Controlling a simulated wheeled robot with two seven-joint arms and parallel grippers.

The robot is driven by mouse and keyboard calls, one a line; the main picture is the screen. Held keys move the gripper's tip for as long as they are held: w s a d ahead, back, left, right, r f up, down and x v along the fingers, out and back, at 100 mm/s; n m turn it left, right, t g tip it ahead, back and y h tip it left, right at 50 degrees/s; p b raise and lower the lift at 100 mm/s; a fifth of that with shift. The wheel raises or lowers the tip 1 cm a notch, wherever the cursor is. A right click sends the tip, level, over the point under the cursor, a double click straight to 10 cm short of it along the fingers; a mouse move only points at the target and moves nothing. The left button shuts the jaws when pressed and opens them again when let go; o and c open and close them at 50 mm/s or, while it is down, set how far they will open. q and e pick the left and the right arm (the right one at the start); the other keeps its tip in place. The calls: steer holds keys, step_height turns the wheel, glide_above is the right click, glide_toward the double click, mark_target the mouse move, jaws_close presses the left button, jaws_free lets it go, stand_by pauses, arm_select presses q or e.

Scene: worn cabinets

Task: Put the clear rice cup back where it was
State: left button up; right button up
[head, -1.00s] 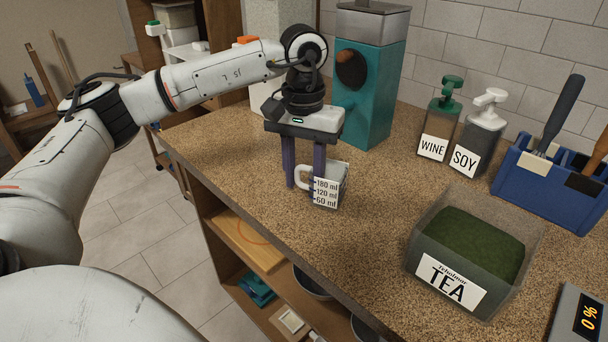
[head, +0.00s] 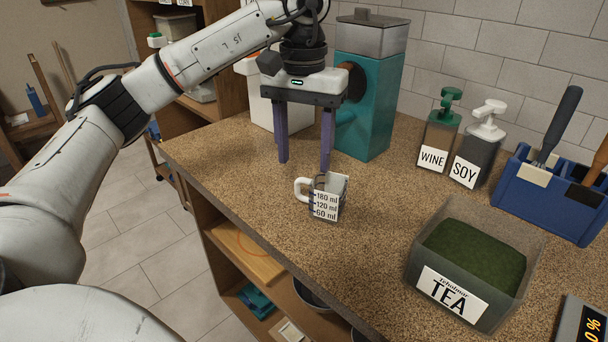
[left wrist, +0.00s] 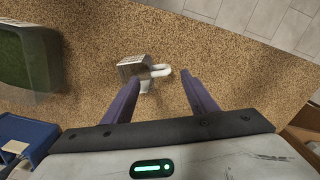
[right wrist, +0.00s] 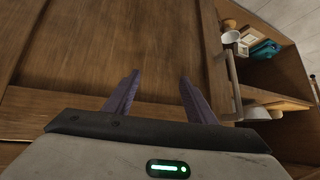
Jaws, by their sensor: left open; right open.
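The clear rice cup (head: 328,197) stands upright on the speckled counter (head: 250,190), with a white handle on its left and a label reading 180, 120 and 60 ml. My left gripper (head: 304,168) is open and empty, above and behind the cup, fingers pointing down and apart from it. In the left wrist view the cup (left wrist: 140,72) lies ahead of the open fingertips (left wrist: 161,82). My right gripper (right wrist: 158,78) is open and empty in the right wrist view, facing a wooden cabinet front (right wrist: 110,45).
A teal dispenser (head: 368,100) stands behind my left gripper. WINE (head: 437,135) and SOY (head: 478,150) bottles, a blue utensil caddy (head: 545,200) and a TEA container (head: 470,260) stand to the right. Open shelves (head: 255,260) lie below the counter. Counter left of the cup is clear.

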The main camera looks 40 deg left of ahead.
arm_select(q)
steer(key=shift+r+p, duration=0.55)
steer(key=shift+r, duration=1.35)
